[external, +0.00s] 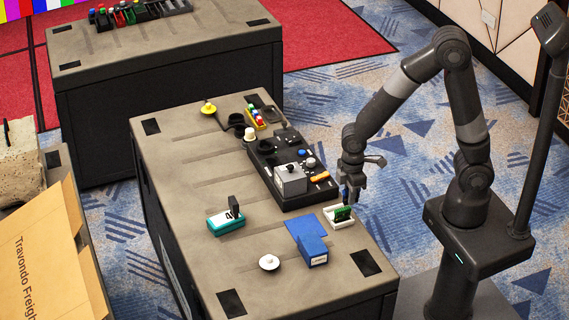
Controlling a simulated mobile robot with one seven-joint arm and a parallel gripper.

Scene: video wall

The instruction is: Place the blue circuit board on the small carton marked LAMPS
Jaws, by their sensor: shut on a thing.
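My gripper (348,196) is over the right edge of the near case-top, just above a small white tray (333,222). It is shut on a small blue piece, which I take as the blue circuit board (345,192); the fingers hide much of it. A green board (343,213) stands in the white tray, right below the fingers. I cannot tell whether the blue board is clear of the tray. A small blue carton (314,254) with a white label stands to the lower left of the tray. The label is too small to read, so I cannot confirm LAMPS.
A flat blue piece (304,229) lies behind the carton. A black control panel (266,158) with a grey box (290,181) is farther back. A teal block (226,222) and a white knob-like disc (269,262) are to the left. The near-left case-top is mostly clear.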

